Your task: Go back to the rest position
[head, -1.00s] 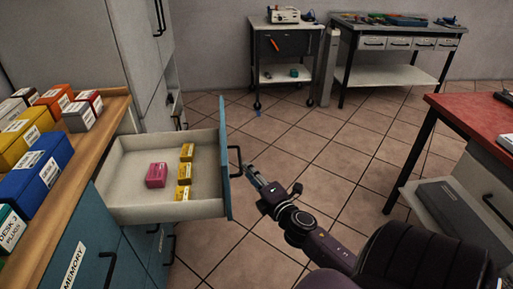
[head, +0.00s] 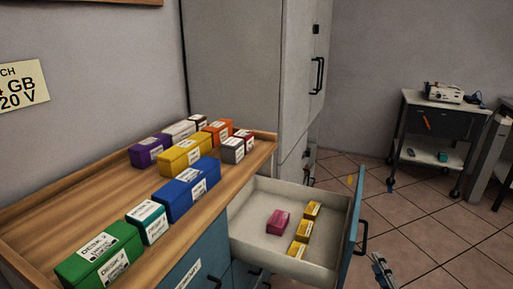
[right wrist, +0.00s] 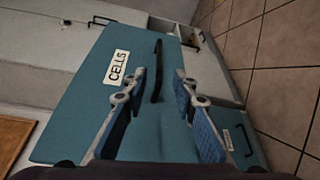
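My right gripper (head: 381,266) shows at the bottom right of the head view, just to the right of the open drawer's teal front (head: 352,228). In the right wrist view my right gripper (right wrist: 160,76) is open, with its blue-padded fingers apart and nothing held. The black handle (right wrist: 158,72) beside the "CELLS" label appears between the fingers in the picture, but I see no contact. My left gripper is not in view.
The open drawer (head: 254,239) holds a pink box (head: 278,221) and three yellow boxes. A wooden counter (head: 75,202) carries several coloured boxes. A trolley (head: 432,140) stands at the back right. The tiled floor (head: 425,210) between is clear.

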